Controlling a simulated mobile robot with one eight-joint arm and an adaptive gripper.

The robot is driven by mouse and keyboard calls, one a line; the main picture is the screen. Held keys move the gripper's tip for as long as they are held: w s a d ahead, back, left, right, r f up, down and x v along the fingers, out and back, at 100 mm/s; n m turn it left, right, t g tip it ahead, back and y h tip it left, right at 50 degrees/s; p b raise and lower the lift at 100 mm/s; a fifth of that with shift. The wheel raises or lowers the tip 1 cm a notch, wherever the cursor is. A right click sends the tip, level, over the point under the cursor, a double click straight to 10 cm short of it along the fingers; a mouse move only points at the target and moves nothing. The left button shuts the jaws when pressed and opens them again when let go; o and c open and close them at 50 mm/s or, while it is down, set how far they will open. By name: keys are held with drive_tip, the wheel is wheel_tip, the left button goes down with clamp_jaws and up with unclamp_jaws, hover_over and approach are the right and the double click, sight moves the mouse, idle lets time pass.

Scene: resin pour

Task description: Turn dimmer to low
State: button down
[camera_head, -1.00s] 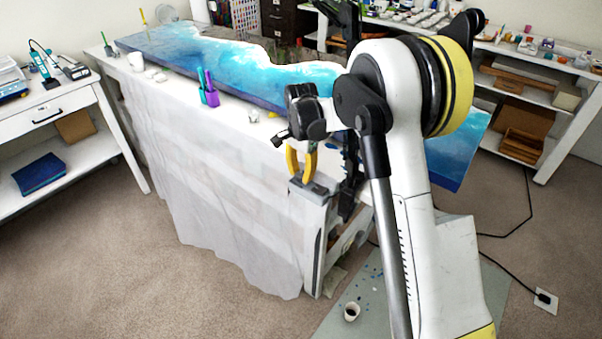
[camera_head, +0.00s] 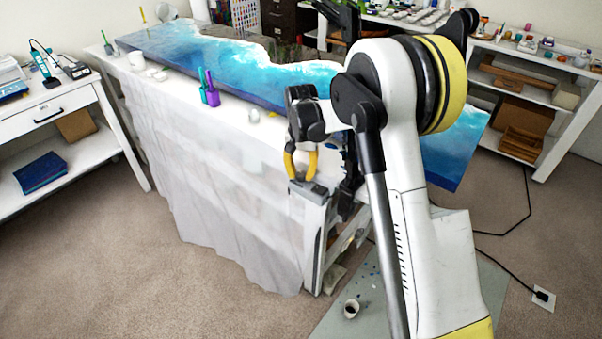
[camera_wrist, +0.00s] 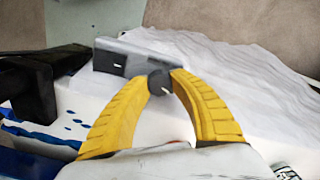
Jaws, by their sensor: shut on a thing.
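The dimmer is a grey box (camera_wrist: 128,60) at the end of the white-draped table; its box also shows in the head view (camera_head: 308,189). Its round dark knob (camera_wrist: 159,83) has a short white mark, which looks tilted in the wrist view. My gripper (camera_wrist: 160,80) has its two yellow fingertips closed on either side of the knob. In the head view my gripper (camera_head: 301,179) points down at the box, and the knob is hidden there.
A blue resin slab (camera_head: 235,75) lies along the table. A white side desk (camera_head: 60,115) is at left.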

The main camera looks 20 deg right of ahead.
idle(0.3)
drive_tip(key=c, duration=1.1)
unclamp_jaws()
drive_tip(key=shift+o, duration=0.2)
